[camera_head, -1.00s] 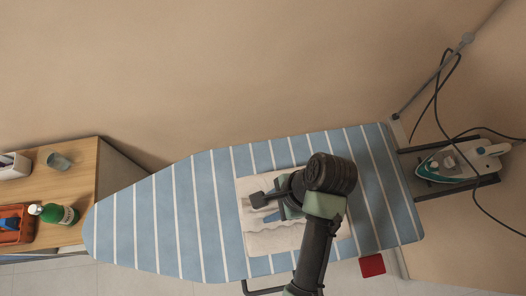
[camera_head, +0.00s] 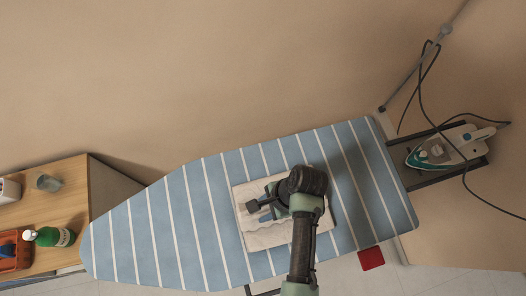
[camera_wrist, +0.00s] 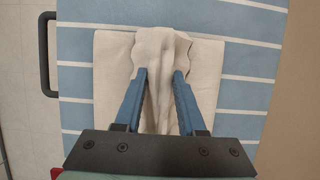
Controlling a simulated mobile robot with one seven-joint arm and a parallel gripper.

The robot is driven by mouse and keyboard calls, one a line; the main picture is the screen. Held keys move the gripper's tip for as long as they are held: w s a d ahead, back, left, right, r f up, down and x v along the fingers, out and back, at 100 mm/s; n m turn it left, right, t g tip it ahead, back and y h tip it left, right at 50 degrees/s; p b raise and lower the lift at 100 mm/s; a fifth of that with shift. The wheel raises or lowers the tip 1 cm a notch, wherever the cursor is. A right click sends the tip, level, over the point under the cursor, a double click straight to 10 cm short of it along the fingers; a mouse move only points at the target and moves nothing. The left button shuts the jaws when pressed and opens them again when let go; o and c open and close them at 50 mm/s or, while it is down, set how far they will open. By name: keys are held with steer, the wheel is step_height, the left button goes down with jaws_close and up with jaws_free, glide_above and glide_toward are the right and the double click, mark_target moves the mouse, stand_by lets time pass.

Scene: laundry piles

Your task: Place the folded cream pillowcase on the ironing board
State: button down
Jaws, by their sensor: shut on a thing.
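The cream pillowcase (camera_head: 268,239) is a flat folded rectangle over the middle of the blue ironing board (camera_head: 205,190) with white stripes. My gripper (camera_head: 262,207) is above the pillowcase and partly hides it. In the wrist view, my gripper's blue fingers (camera_wrist: 160,76) are shut on a bunched ridge of the pillowcase (camera_wrist: 207,72), with the rest spread flat on both sides. Striped board shows around it in the wrist view (camera_wrist: 255,93). I cannot tell whether its whole underside touches the board.
An iron (camera_head: 440,150) with a dark cord rests on the rack at the board's right end. A wooden cabinet (camera_head: 70,205) at the left carries a green bottle (camera_head: 52,236), a glass (camera_head: 48,182) and an orange bin (camera_head: 12,262). The board's left part is clear.

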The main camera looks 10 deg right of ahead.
steer(key=c, duration=0.5)
jaws_free()
steer(key=p+v, duration=0.1)
steer(key=v, duration=1.1)
steer(key=shift+w, duration=0.1)
